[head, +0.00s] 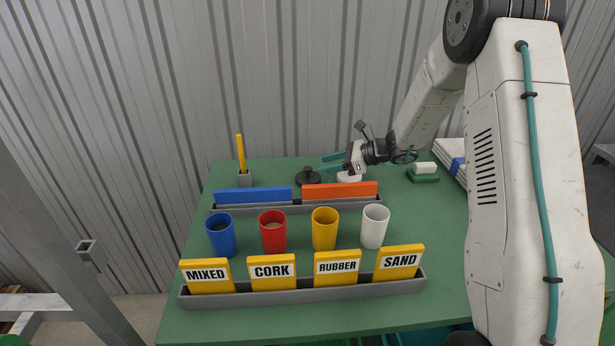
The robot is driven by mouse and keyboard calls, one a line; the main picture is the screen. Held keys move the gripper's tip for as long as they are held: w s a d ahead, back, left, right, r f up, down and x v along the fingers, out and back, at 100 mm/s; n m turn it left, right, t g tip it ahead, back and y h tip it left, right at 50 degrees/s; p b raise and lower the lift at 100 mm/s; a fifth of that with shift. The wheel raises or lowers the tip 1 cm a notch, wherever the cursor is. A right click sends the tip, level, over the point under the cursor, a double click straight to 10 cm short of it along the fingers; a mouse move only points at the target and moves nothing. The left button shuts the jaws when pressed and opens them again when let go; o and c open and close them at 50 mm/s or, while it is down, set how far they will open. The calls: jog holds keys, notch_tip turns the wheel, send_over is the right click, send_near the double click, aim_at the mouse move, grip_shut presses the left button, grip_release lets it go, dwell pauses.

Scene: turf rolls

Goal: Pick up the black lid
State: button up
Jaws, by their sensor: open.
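The black lid (308,178) lies on the green table behind the blue and orange blocks. It is round, dark and has a knob on top. My gripper (325,163) comes in from the right with its two teal fingers pointing left, spread apart. The fingertips are just right of the lid's knob in the picture. I cannot tell whether they touch the lid. Nothing shows between the fingers.
A blue block (252,195) and an orange block (341,190) stand in a grey tray in front of the lid. Blue, red, yellow and white cups (374,227) stand nearer. A yellow stick (240,153) stands upright at left. A green-and-white block (425,170) lies at right.

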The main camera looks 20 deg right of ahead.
aim_at(306, 167)
jog(key=shift+w+a+f, duration=0.1)
jog(key=shift+w+f, duration=0.15)
jog(key=shift+f, duration=0.1)
jog(key=x, duration=0.7)
jog(key=shift+w, duration=0.2)
grip_shut()
